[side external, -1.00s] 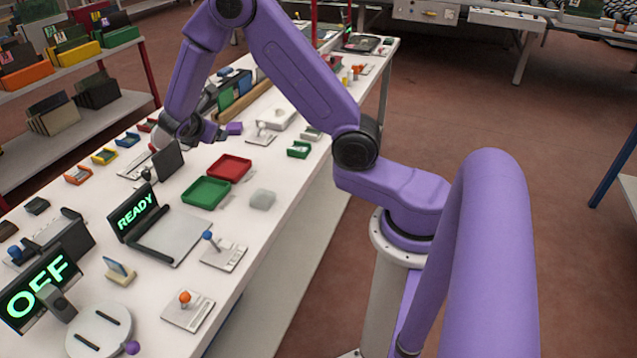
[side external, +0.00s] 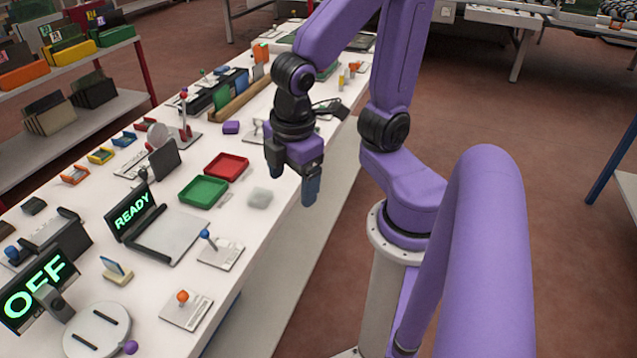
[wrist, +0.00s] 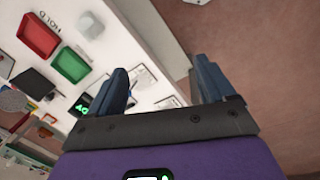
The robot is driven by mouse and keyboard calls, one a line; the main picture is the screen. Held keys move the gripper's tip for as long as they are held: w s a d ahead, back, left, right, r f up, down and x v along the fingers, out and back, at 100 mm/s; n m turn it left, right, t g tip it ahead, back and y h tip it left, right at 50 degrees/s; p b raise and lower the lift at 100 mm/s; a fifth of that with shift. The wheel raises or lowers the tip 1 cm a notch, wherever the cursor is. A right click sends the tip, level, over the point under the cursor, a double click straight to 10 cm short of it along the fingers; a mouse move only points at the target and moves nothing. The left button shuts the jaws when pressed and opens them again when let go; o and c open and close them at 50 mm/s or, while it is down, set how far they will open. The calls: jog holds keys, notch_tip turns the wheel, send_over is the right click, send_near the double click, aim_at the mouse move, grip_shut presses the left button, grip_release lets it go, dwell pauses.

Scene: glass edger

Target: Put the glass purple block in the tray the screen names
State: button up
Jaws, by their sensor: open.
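The purple block (side external: 231,127) lies on the white table near a long wooden strip. The green tray (side external: 203,191) and the red tray (side external: 227,166) stand side by side at mid-table and look empty. Both show in the wrist view, the green tray (wrist: 70,66) nearer than the red tray (wrist: 38,36). One screen (side external: 133,211) reads READY and another screen (side external: 40,287) reads OFF. A dark panel (side external: 165,158) shows no readable text. My gripper (side external: 292,178) is open and empty, above the table's right edge, right of the trays; its fingers (wrist: 159,70) are apart in the wrist view.
A pale translucent block (side external: 260,197) lies right of the trays. A red-knobbed lever (side external: 186,118) stands left of the purple block. Small coloured holders line the far left edge. Open floor lies right of the table.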

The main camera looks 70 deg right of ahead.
jog(key=shift+g+y, duration=0.4)
jog(key=shift+y, duration=0.2)
jog(key=s, duration=0.5)
jog(key=shift+a+r, duration=0.25)
